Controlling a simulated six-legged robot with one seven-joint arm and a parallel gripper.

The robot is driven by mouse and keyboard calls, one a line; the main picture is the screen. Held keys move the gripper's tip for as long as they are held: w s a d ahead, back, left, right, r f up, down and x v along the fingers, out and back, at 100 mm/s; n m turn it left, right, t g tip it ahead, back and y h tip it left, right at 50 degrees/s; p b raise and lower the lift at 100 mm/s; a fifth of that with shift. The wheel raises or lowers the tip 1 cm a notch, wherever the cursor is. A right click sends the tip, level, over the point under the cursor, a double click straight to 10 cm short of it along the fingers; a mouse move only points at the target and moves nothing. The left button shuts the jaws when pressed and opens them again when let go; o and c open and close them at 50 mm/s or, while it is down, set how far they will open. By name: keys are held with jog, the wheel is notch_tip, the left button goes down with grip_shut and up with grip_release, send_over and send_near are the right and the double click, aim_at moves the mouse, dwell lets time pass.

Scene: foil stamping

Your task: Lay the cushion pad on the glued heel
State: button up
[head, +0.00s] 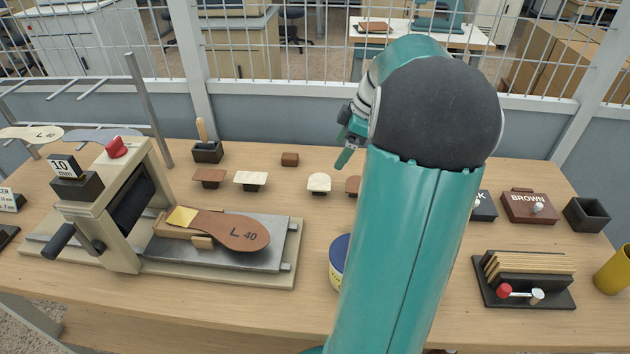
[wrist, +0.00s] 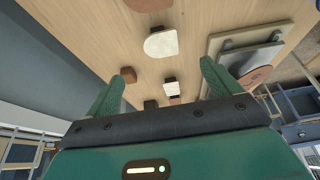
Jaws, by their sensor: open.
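A brown sole marked "L 40" (head: 230,228) lies on the metal plate of the press, with a yellow patch (head: 182,216) at its heel end. Two cream pads sit on small dark stands: a rounded one (head: 319,181) and a squarer one (head: 251,178). I cannot tell for certain which is the cushion pad. The rounded cream pad also shows in the wrist view (wrist: 161,43), beyond my gripper (wrist: 168,72). My gripper is open with nothing between its fingers. In the head view, my arm hides most of the gripper.
The press (head: 125,205) stands at the left, its lever toward the front. Brown pads (head: 209,176) flank the cream ones. A dark rack of strips (head: 524,277) and a brown box marked "BROWN" (head: 528,207) are on the right. A round tin (head: 338,258) is partly behind my arm.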

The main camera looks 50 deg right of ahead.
send_near(319, 181)
jog(key=f, duration=0.1)
jog(key=shift+x, duration=3.1)
jog(key=shift+w+a, duration=0.1)
jog(key=shift+r, duration=0.1)
jog(key=c, duration=1.1)
